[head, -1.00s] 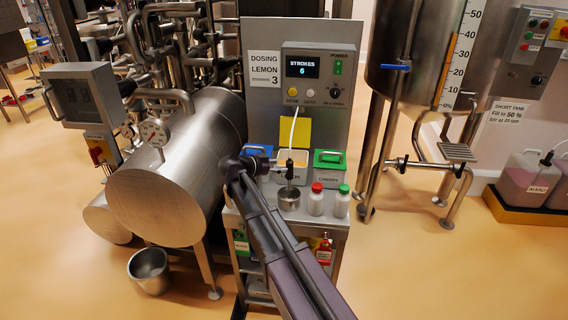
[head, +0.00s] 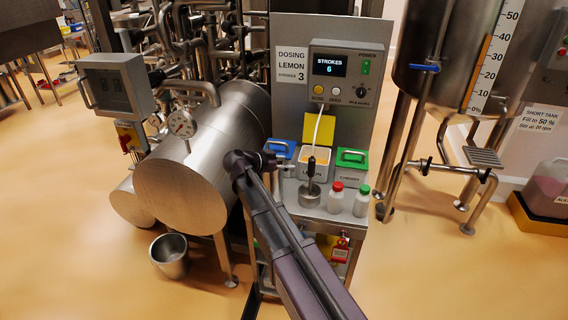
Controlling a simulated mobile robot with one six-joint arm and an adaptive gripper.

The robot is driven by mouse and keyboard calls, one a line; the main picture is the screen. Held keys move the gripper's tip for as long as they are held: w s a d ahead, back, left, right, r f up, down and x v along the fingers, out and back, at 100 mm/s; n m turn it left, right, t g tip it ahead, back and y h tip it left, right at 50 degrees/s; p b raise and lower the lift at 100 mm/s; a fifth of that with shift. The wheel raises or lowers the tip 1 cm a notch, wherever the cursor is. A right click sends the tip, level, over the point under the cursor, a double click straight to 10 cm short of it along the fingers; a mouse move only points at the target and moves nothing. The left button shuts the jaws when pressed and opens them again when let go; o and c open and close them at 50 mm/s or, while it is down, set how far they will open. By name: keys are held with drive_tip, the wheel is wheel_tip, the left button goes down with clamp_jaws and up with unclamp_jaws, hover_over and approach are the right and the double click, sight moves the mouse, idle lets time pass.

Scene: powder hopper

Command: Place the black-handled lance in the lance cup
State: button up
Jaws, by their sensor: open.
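The black-handled lance (head: 311,165) stands about upright at the front of the dosing station. A white hose runs from its top toward the panel. Its lower end goes down at the metal lance cup (head: 309,197) and appears to be inside it; the tip is hidden. My gripper (head: 288,166) is open and empty, just left of the lance at handle height, with a small gap between them. My arm reaches up from the bottom of the picture.
A red-capped bottle (head: 336,198) and green-capped bottle (head: 362,202) stand close right of the cup. The panel (head: 340,85) rises behind.

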drive_tip(key=s+d+f+n+g+y, duration=0.45)
drive_tip(key=s+d+f, duration=0.3)
drive_tip(key=s, duration=0.25)
drive_tip(key=s+d+f+n+g+y, duration=0.1)
drive_tip(key=s+f+n+y, duration=0.1)
drive_tip(key=s+n+y, duration=0.2)
drive_tip(key=s+d+f+n+y, duration=0.1)
drive_tip(key=s+f+n+y, duration=0.1)
drive_tip(key=s, duration=0.8)
drive_tip(key=shift+s+n+g+y, duration=0.15)
drive_tip(key=shift+n+g+y, duration=0.2)
drive_tip(key=shift+n+y, duration=0.6)
